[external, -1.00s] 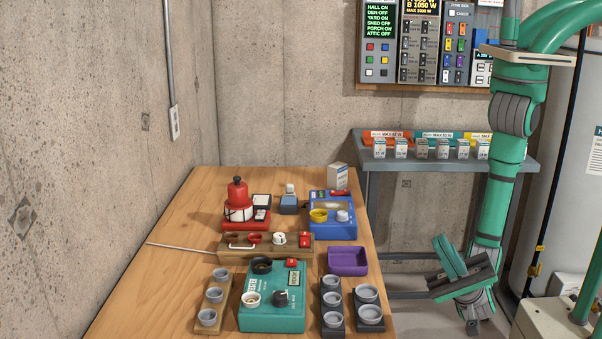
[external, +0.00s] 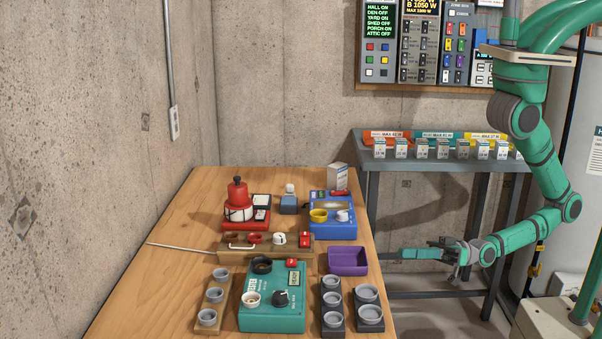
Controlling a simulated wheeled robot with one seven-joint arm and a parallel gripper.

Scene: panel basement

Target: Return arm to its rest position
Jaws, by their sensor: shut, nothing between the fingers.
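My green arm (external: 545,165) reaches down on the right, bent at the elbow, its forearm (external: 525,235) running left and slightly down. My gripper (external: 412,254) is at the forearm's end, pointing left, in front of the grey shelf stand. It is shut, with nothing seen in it. It hangs just right of the wooden table (external: 160,290), near the purple tray (external: 348,272), with a small gap between them in the picture.
The table holds a teal box (external: 270,318), a red device (external: 238,205), a blue device (external: 333,228) and cup holders. The grey shelf (external: 440,163) with small boxes stands behind my arm. A panel (external: 425,40) hangs on the wall.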

